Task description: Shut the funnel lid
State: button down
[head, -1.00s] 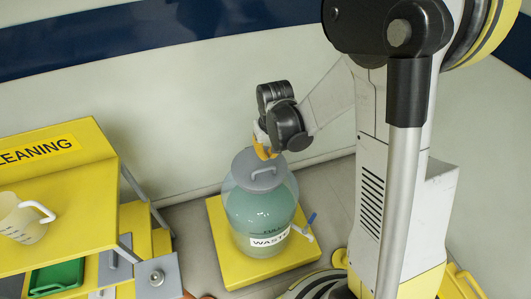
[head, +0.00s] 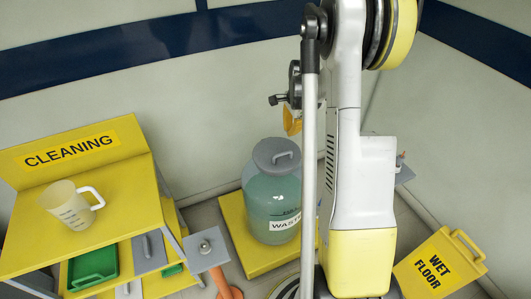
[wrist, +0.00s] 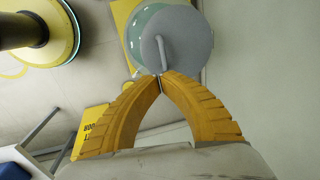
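The funnel lid (head: 277,156) is a round grey disc with a bar handle, on top of a clear waste jar (head: 270,205) holding teal liquid. I cannot tell whether the lid sits fully flat. In the wrist view, the lid (wrist: 190,40) covers much of the jar (wrist: 136,35), and its handle (wrist: 161,52) lies just past my fingertips in the picture. My gripper (wrist: 160,78) has yellow fingers with tips together and nothing visible between them. In the head view, my gripper (head: 292,122) is above the lid's right side, apart from it and partly hidden by my arm.
The jar stands on a yellow platform (head: 236,225). A yellow cleaning cart (head: 130,215) at left carries a measuring jug (head: 68,208) and a green tray (head: 93,266). A wet floor sign (head: 440,266) stands at right. Walls are close behind.

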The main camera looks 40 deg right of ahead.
jog(key=b, duration=0.5)
send_over(285, 161)
notch_tip(285, 161, down, 13)
jog(key=shift+s+f, duration=0.15)
jog(key=shift+f, duration=0.05)
jog(key=shift+s+f+b, duration=0.2)
jog(key=shift+f+b, duration=0.55)
jog(key=shift+f, duration=0.35)
jog(key=shift+r, duration=0.1)
notch_tip(285, 161, up, 14)
jog(key=s+p, duration=0.2)
jog(key=p, duration=0.3)
jog(key=shift+s+a+p, duration=0.3)
jog(key=shift+a+p, duration=0.05)
jog(key=shift+p, duration=0.05)
